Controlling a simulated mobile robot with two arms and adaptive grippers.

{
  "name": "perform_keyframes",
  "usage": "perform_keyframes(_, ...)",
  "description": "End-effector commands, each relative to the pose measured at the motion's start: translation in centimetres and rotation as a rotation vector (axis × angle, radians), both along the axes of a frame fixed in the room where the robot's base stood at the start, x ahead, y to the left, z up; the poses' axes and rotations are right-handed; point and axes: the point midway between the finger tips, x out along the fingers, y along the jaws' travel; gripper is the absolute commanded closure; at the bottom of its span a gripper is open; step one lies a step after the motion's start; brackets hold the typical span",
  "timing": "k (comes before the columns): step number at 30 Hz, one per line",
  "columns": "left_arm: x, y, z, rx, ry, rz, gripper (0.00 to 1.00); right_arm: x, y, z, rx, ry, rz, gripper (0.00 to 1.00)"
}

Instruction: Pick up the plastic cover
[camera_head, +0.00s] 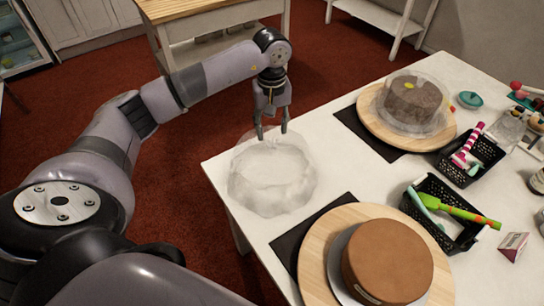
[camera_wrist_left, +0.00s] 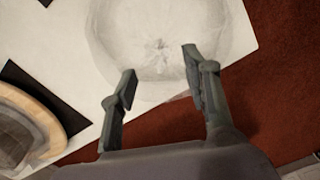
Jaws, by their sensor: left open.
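A clear plastic cover (camera_head: 272,178) sits at the near left corner of the white table, with its rim close to the edge. A second clear cover (camera_head: 440,88) stands over a dark brown cake on a wooden turntable farther back. My left gripper (camera_head: 271,131) is open and empty, fingers pointing down at the far side of the nearer cover. In the left wrist view the fingers (camera_wrist_left: 158,65) are spread, with the cover (camera_wrist_left: 158,30) and its small centre knob just beyond the tips. I cannot tell whether they touch it. My right gripper is out of view.
A brown cake (camera_head: 388,262) stands on a wooden turntable (camera_head: 318,242) over a black mat at the front. Black baskets (camera_head: 443,207) with colourful tools stand on the right. A wooden-topped cart (camera_head: 190,8) is behind; red floor lies left of the table.

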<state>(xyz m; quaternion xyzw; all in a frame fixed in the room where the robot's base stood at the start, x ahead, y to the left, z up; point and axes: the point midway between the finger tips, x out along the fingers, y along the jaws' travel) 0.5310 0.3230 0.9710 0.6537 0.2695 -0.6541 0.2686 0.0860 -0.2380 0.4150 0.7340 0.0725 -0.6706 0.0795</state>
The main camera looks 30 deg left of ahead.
Motion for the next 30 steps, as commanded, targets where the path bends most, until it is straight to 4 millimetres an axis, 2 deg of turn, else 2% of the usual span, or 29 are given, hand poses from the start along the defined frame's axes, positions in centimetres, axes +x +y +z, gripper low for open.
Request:
perform_keyframes(3,0.0,0.0,-1.5,-0.001,0.001,0.000,0.56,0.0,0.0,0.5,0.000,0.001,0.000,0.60)
perform_keyframes(8,0.0,0.0,-2.4,-0.001,0.001,0.000,0.56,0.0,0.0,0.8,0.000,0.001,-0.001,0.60)
perform_keyframes(11,-0.1,-0.1,-3.4,-0.001,0.004,0.001,0.56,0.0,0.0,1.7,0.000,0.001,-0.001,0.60)
perform_keyframes(14,-0.1,-0.1,-5.0,-0.002,0.005,0.001,0.56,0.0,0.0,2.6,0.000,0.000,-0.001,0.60)
perform_keyframes(18,0.0,0.0,-6.8,-0.002,0.001,0.001,0.56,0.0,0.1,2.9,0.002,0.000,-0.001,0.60)
perform_keyframes(26,0.1,0.0,-7.4,-0.001,-0.001,0.000,0.56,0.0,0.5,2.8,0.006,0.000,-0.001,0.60)
perform_keyframes(30,0.1,0.0,-7.4,-0.001,-0.001,0.000,0.63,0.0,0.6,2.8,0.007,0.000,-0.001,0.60)
